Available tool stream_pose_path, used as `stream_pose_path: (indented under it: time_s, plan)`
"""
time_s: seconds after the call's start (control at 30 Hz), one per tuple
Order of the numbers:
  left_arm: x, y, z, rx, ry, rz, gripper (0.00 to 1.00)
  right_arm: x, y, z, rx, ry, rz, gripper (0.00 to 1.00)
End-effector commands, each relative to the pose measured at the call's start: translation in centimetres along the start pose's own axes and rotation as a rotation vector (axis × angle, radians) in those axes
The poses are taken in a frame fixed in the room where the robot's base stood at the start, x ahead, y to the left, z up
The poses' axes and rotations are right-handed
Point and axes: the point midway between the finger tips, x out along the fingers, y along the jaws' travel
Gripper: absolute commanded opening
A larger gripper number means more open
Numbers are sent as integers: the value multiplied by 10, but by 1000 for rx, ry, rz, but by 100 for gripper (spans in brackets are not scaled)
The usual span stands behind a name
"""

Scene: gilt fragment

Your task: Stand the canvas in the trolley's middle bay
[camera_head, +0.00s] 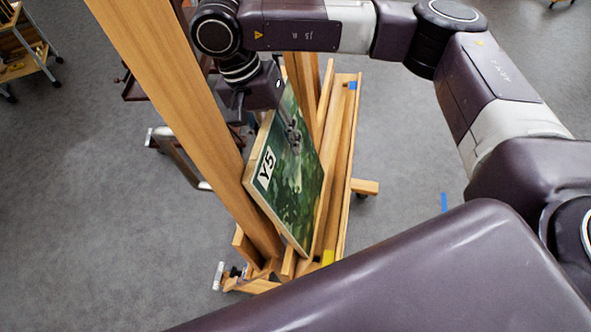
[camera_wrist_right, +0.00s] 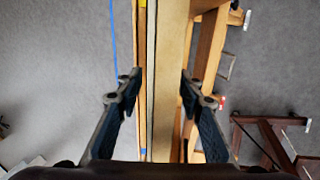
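The canvas (camera_head: 300,185), a green painting with a white "Y5" label on its face, stands on edge and slightly tilted among the wooden trolley's (camera_head: 344,190) uprights and rails. I cannot tell surely which bay its lower edge is in. My right gripper (camera_head: 292,135) is at the canvas's upper part, with a finger in front of the painted face. In the right wrist view, the open fingers (camera_wrist_right: 161,78) stand apart on either side of the canvas's pale edge (camera_wrist_right: 170,80). The far finger is hidden in the head view. My left gripper is not in view.
A tall wooden post (camera_head: 185,110) rises close on the left of the canvas. Yellow tape (camera_head: 327,257) and blue tape (camera_head: 352,86) mark the trolley. A wooden cart (camera_head: 25,50) stands at the far upper left.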

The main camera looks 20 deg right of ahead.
Motion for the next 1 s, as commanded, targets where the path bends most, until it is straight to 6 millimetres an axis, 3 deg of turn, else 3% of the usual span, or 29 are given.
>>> stream_pose_path:
  time_s: [0.27, 0.6, 1.0]
  plan:
    - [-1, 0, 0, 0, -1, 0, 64, 5, 0, 0, -1, 0, 0, 35]
    - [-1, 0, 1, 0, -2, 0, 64, 4, 0, 0, 0, 0, 0, 0]
    - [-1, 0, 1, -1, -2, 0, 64, 3, 0, 0, 0, 1, -1, 0]
